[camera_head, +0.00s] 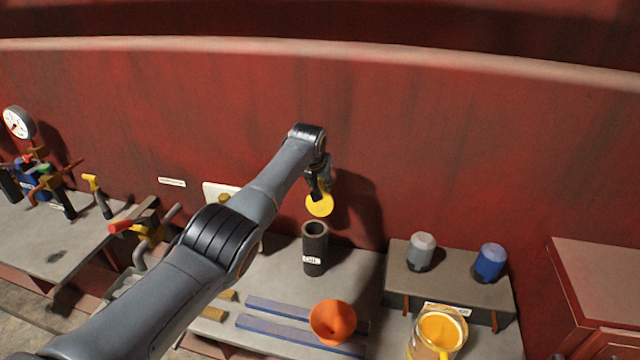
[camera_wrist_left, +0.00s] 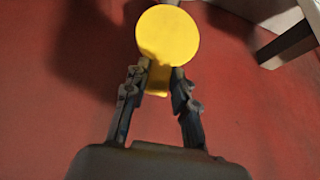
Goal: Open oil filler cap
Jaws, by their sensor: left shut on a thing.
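My left gripper (camera_head: 319,190) is shut on the yellow round oil filler cap (camera_head: 320,206). The cap hangs in the air a little above the black filler neck (camera_head: 314,240), apart from it. The neck stands upright with a white label and its top is open. In the left wrist view the cap (camera_wrist_left: 167,36) shows its round face beyond the fingertips, with a yellow stem between the fingers of the left gripper (camera_wrist_left: 162,80). My right gripper is not in view.
An orange funnel (camera_head: 333,322) and blue rails (camera_head: 290,328) lie in front of the neck. A jug of yellow liquid (camera_head: 437,334) stands at front right. Grey (camera_head: 421,252) and blue (camera_head: 489,263) canisters stand on a box at right. A red wall (camera_head: 430,160) rises close behind.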

